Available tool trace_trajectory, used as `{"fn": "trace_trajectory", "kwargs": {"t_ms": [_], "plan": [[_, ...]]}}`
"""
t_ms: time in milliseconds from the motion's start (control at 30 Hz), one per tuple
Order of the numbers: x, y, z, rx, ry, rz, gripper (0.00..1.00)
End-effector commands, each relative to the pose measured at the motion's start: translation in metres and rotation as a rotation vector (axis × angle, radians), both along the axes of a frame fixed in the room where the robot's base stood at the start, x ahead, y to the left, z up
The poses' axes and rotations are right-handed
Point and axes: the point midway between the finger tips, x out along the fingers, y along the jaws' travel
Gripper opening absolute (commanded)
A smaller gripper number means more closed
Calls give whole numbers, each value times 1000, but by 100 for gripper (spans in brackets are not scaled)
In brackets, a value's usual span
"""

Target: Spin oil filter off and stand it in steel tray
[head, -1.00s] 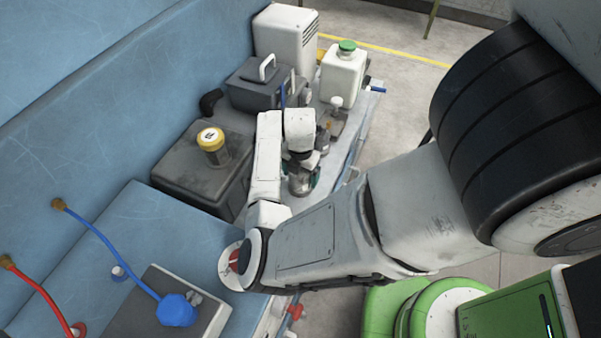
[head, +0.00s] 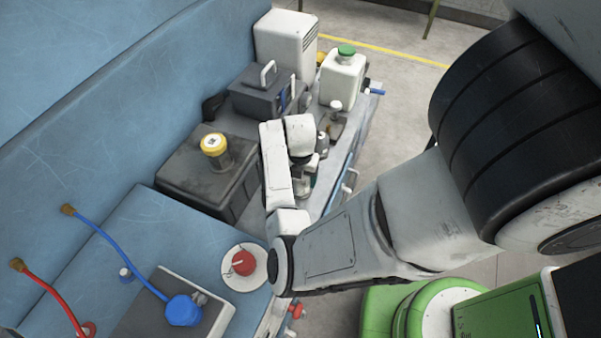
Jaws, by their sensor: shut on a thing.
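My gripper (head: 308,173) is small and partly hidden behind my own wrist. It points down over the grey bench on the far side of my forearm. It is shut on a small grey metallic cylinder (head: 302,187), of which only a part shows beside the dark teal fingers. This may be the oil filter, but the view is too small to be sure. I cannot tell whether the cylinder is touching anything below. I cannot clearly make out the steel tray.
A grey case (head: 262,97), a white jug with green cap (head: 343,77) and a tall white unit (head: 286,43) stand behind. A red knob (head: 243,262) and blue hose (head: 118,254) are nearer.

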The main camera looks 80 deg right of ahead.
Motion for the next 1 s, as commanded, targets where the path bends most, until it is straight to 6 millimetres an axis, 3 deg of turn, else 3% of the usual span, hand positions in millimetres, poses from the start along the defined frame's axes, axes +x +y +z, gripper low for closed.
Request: {"fn": "trace_trajectory", "kwargs": {"t_ms": [300,567,600,833,1000], "plan": [[-1,0,1,-1,3,222,32],[0,0,-1,1,-1,236,32],[0,0,-1,1,-1,235,76],[0,0,-1,1,0,234,98],[0,0,-1,1,0,234,100]]}}
